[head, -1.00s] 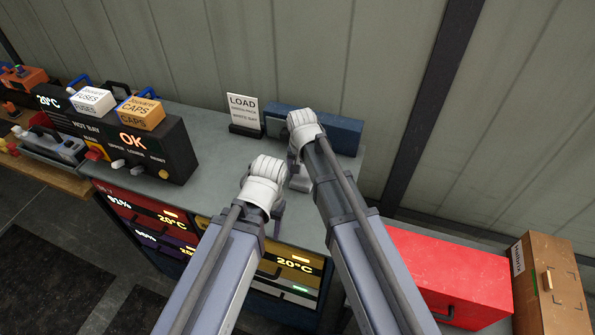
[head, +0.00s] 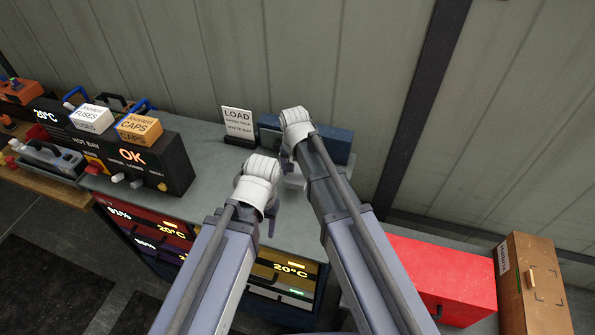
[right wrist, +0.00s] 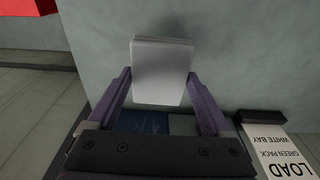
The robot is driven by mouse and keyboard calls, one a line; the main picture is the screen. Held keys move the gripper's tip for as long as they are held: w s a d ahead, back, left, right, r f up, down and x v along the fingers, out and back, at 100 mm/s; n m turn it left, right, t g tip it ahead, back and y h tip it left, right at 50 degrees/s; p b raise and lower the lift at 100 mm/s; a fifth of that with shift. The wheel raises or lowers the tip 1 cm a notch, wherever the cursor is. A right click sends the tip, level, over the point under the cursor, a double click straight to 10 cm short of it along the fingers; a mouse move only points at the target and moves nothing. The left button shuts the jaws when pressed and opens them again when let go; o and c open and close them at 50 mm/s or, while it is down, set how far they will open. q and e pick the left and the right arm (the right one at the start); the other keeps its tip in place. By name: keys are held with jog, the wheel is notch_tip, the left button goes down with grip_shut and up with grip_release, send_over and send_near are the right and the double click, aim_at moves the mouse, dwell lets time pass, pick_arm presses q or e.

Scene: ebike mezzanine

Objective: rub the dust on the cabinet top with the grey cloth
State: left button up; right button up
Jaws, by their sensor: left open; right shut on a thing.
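The grey cabinet top (head: 205,160) lies in the middle of the head view. The grey cloth (right wrist: 160,72) shows as a pale folded pad in the right wrist view. My right gripper (right wrist: 158,84) is shut on it, a finger at each side. In the head view the cloth (head: 294,178) is mostly hidden by my right arm, low over the cabinet top. I cannot tell whether it touches the surface. My left gripper (head: 268,218) is open and empty over the cabinet's front edge. I cannot make out the dust clearly in either view.
A LOAD sign (head: 238,122) and a blue box (head: 335,146) stand at the back by the wall. A black control unit (head: 165,160) with labelled boxes stands at the left. A red box (head: 440,278) and a brown case (head: 533,285) are at the right.

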pick_arm(q)
jog(key=shift+r, duration=0.35)
pick_arm(e)
jog(key=shift+r, duration=0.35)
notch_tip(320, 180, up, 3)
jog(key=p, duration=0.3)
pick_arm(q)
notch_tip(320, 180, up, 3)
jog(key=shift+f, duration=0.1)
pick_arm(e)
jog(key=shift+f, duration=0.1)
